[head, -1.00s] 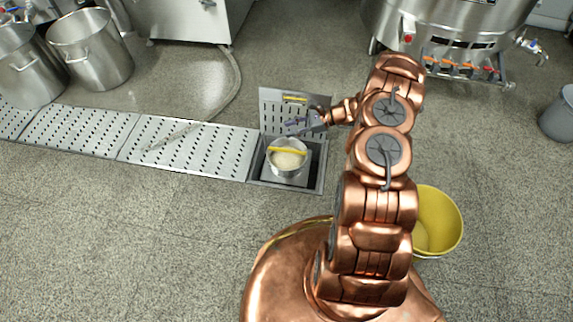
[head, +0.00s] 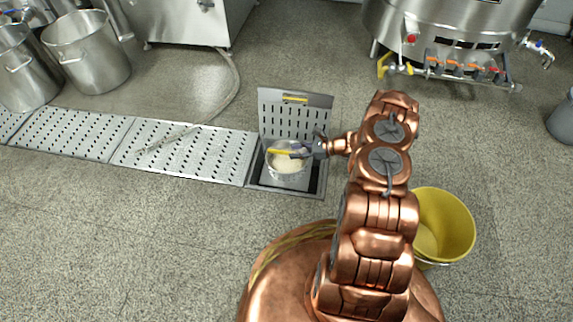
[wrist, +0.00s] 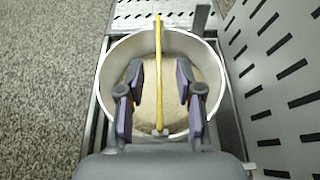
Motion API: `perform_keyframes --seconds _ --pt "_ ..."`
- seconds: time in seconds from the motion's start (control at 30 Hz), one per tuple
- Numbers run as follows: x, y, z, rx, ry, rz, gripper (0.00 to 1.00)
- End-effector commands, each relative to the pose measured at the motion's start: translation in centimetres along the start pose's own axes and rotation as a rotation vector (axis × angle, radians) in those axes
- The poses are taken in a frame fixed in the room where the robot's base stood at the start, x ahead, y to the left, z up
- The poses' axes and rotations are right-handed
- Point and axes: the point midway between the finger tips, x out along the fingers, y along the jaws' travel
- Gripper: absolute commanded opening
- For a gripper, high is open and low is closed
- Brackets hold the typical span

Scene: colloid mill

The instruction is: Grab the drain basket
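The drain basket (head: 287,164) is a round metal pail with pale contents and a yellow handle bar across its top. It sits in the open floor drain pit (head: 318,178). In the wrist view the basket (wrist: 103,75) lies below my gripper, and the yellow handle (wrist: 158,70) runs between the two fingers. My gripper (wrist: 158,92) is open, with gaps between the purple finger pads and the handle on both sides. In the head view my gripper (head: 299,150) is over the basket's right rim and covers part of the handle.
The perforated drain lid (head: 295,110) stands raised behind the pit. Perforated floor covers (head: 185,147) run to the left. A yellow bucket (head: 445,225) stands right of my arm. Steel pots (head: 88,50) and a machine (head: 445,25) stand at the back.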

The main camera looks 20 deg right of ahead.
Motion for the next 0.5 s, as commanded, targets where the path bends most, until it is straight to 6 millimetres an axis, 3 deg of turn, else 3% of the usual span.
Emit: perform_keyframes --seconds 0.23,0.5 --pt "3.2 0.1 -0.1 -0.006 -0.001 0.004 0.35" --pt "4.0 0.0 0.1 -0.004 0.000 0.000 0.35"
